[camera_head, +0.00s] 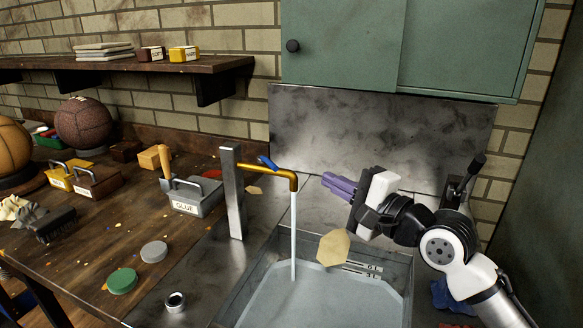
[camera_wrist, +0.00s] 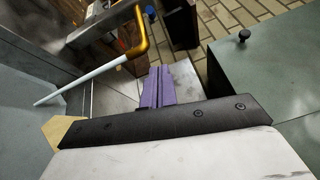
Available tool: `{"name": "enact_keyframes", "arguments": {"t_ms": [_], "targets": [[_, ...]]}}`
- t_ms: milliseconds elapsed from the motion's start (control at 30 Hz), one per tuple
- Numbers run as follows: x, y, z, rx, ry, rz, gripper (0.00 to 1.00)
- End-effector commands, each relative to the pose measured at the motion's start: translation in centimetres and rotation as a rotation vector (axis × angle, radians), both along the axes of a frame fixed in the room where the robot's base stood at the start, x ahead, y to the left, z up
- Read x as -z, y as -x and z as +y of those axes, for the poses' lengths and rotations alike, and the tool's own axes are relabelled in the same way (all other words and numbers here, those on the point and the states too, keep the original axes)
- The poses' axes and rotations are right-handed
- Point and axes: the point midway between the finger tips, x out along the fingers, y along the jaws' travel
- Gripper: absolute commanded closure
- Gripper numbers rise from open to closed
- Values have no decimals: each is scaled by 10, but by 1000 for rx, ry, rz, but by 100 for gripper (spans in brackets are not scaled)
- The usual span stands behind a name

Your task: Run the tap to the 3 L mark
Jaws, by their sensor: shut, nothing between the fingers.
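The brass tap (camera_head: 275,172) has a blue lever (camera_head: 268,162) on top, and a white stream of water (camera_head: 294,235) runs from its spout into the metal sink (camera_head: 402,270). Pale water (camera_head: 320,300) covers the sink's bottom. A marked scale (camera_head: 363,269) is on the sink's back wall; its figures are too small to read. My gripper (camera_head: 328,185), with purple fingers, is shut and empty, to the right of the spout and apart from it. The wrist view shows the fingers (camera_wrist: 158,88), the tap (camera_wrist: 137,42) and the stream (camera_wrist: 85,80).
A tan leather piece (camera_head: 333,248) shows at the sink's back edge. A grey post (camera_head: 232,190) stands left of the tap. A glue caddy (camera_head: 195,196), lids and balls are on the wooden bench (camera_head: 100,250). A green cabinet (camera_head: 400,45) hangs above.

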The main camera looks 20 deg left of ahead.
Motion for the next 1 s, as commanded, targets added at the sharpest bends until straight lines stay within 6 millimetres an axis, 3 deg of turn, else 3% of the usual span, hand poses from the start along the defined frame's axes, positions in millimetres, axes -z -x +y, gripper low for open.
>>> {"name": "enact_keyframes", "arguments": {"t_ms": [100,400,1000], "targets": [[-4,-11,23,-4,7,-1,100],[-6,-35,67,-4,8,-4,100],[-12,-6,89,-4,1,-3,100]]}}
